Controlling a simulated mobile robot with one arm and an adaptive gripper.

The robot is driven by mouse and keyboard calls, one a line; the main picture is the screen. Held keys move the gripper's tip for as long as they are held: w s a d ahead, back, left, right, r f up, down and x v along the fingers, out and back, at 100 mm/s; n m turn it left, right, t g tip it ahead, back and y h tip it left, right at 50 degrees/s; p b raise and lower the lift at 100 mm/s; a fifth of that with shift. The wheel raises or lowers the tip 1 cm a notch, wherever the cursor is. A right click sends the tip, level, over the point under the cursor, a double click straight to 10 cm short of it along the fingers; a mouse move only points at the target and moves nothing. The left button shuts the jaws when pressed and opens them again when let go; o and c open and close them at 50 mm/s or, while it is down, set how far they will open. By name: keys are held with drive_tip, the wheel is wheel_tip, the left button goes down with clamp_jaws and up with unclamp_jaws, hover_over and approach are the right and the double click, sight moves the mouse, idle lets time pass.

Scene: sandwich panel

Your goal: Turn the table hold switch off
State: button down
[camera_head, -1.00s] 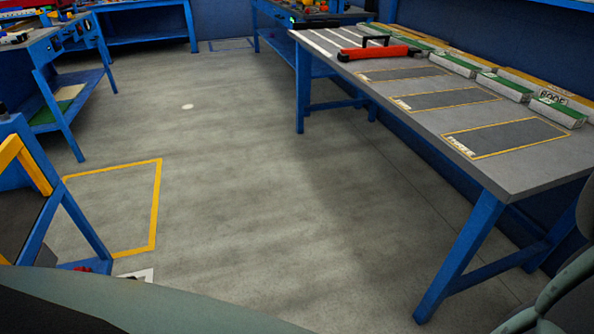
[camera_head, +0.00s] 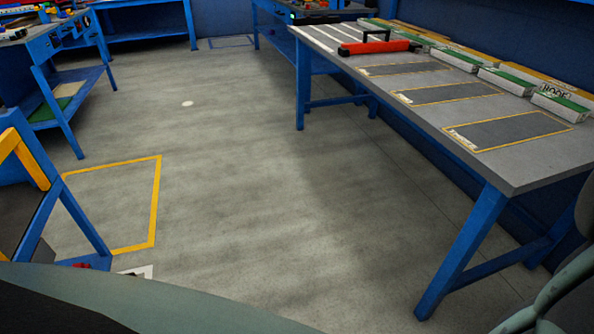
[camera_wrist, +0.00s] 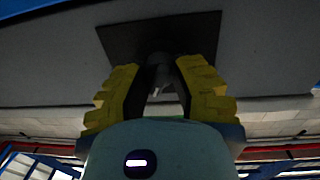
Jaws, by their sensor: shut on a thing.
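In the wrist view my gripper (camera_wrist: 160,72) has two yellow ridged fingers. They are closed on a dark, rounded switch knob (camera_wrist: 158,60) that stands out from a black square plate (camera_wrist: 121,38). The plate sits on a grey panel surface (camera_wrist: 50,65). The knob is in shadow and partly hidden between the fingers, so its turned position and any label cannot be read. My gripper and the switch do not show in the head view.
A grey-topped blue workbench (camera_head: 520,172) stands at the right, with a red and black tool (camera_head: 378,47) and green-and-white boxes (camera_head: 560,104) on it. A blue frame with a yellow bar (camera_head: 30,160) is at the left. The floor between (camera_head: 220,190) is clear.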

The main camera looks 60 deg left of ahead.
drive_tip(key=n+b, duration=0.1)
drive_tip(key=n, duration=0.1)
drive_tip(key=n+b, duration=0.3)
drive_tip(key=n, duration=0.1)
drive_tip(key=shift+f+n+b, duration=0.3)
drive_tip(key=n+b, duration=0.2)
drive_tip(key=n, duration=0.3)
drive_tip(key=shift+s+d+n+b, duration=0.1)
drive_tip(key=shift+n+b, duration=0.25)
drive_tip(key=shift+n, duration=0.05)
drive_tip(key=c, duration=0.7)
unclamp_jaws()
drive_tip(key=shift+r+n+t+y, duration=0.2)
drive_tip(key=shift+n+t+y, duration=0.1)
drive_tip(key=shift+t+y, duration=0.1)
drive_tip(key=shift+o, duration=0.2)
drive_tip(key=v, duration=1.1)
drive_tip(key=shift+s+a, duration=0.2)
drive_tip(key=shift+s, duration=0.15)
drive_tip(key=shift+r, duration=0.1)
